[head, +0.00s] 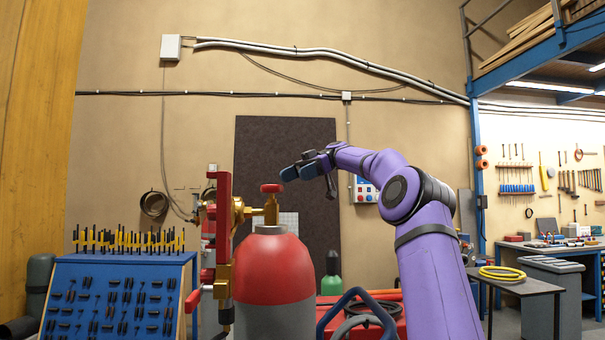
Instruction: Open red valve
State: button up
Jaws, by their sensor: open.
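The red valve (271,188) is a small red handwheel on top of a brass fitting. It sits on the neck of a gas cylinder (272,270) with a red shoulder and a grey body, standing upright at the middle front. My gripper (288,174) reaches in from the right on my purple arm. It is open and empty. Its tips point left and appear slightly above and to the right of the red valve. I cannot tell the gap in depth between them.
A red and brass regulator frame (223,240) stands left of the cylinder. A blue tool rack (115,300) is at the left. A smaller green bottle (331,284) and a blue tubular handle (350,303) are to the right. A table (515,284) with a yellow coil stands at the far right.

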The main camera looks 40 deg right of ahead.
jog(key=shift+v, duration=1.15)
jog(key=shift+s, duration=0.1)
